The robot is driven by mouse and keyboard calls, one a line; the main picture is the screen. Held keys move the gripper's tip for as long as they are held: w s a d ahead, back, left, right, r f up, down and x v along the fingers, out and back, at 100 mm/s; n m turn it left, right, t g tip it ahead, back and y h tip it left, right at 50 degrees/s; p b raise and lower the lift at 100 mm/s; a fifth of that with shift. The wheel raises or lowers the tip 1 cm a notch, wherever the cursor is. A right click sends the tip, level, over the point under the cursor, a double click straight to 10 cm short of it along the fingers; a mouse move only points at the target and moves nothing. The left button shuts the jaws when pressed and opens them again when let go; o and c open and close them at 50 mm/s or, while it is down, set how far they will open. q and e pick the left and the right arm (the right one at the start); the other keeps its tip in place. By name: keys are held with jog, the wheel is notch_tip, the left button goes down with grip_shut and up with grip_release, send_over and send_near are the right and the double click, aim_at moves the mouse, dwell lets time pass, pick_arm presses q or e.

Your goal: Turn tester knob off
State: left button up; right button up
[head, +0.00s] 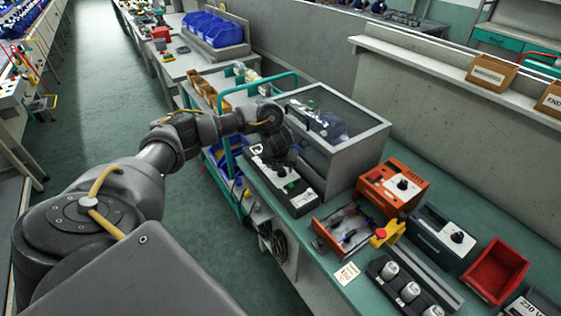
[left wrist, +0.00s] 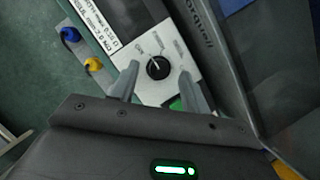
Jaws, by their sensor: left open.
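The tester (head: 303,200) is a dark box with a white panel, standing on the green bench beside a large grey case with a clear lid. In the left wrist view its panel (left wrist: 152,92) carries a round black knob (left wrist: 157,67) with a small white mark and printed labels around it. My left gripper (left wrist: 160,88) is open, with one finger on each side of the knob and gaps visible.
The grey case (head: 345,160) stands close beside the tester. An orange box (head: 392,186), an open drawer-like tray (head: 345,228), a dark device (head: 440,238) and a red bin (head: 495,270) stand to the right. A teal-railed cart (head: 225,150) is left of the bench.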

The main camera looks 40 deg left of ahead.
pick_arm(q)
jog(key=p+v, duration=0.2)
jog(key=v, duration=0.7)
jog(key=shift+s+r, duration=0.1)
